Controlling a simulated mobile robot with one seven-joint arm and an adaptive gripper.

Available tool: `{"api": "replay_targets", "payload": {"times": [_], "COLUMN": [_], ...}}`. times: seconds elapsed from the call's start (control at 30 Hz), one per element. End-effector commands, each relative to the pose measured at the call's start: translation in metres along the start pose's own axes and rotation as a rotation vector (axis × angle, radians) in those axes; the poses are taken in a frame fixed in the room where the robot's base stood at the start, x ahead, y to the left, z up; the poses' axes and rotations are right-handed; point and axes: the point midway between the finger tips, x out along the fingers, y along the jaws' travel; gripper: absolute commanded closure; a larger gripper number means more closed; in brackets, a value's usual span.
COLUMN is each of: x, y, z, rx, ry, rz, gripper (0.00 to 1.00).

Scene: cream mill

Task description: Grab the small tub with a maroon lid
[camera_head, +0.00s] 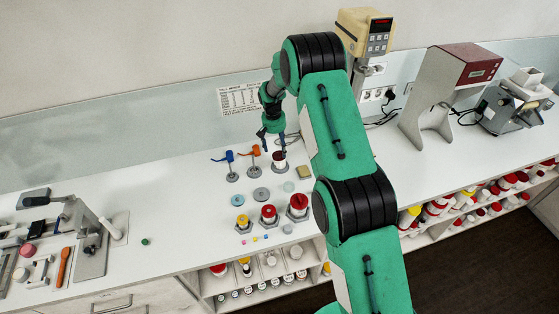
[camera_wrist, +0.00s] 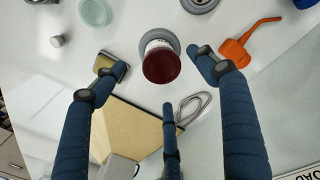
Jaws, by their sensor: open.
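The small tub with a maroon lid (camera_head: 279,156) stands on the white worktop, near the back row of small items. In the wrist view the tub (camera_wrist: 161,64) shows its dark maroon lid, a white side and a grey round base or ring around it. My gripper (camera_head: 273,149) is above the tub with its fingers pointing down. In the wrist view my gripper (camera_wrist: 163,82) is open, with blue fingers to the left, right and below the tub. I see no finger touching it. The tub's lower side is mostly hidden by its lid.
A blue tool (camera_head: 230,157) stands left of the tub. Several red- and yellow-topped jars (camera_head: 268,212) stand in front.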

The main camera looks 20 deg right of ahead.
Motion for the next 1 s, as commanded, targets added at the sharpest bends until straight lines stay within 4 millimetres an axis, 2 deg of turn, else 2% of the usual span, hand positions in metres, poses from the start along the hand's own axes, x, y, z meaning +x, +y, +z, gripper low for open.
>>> {"api": "replay_targets", "payload": {"times": [0.2,0.73,1.0], "x": [0.018,0.023,0.044], "y": [0.000,0.000,0.001], "z": [0.000,0.000,0.001], "rx": [0.000,0.001,0.001], "ry": [0.001,0.000,-0.001], "rz": [0.000,0.000,0.000], "gripper": [0.28,0.28,0.28]}}
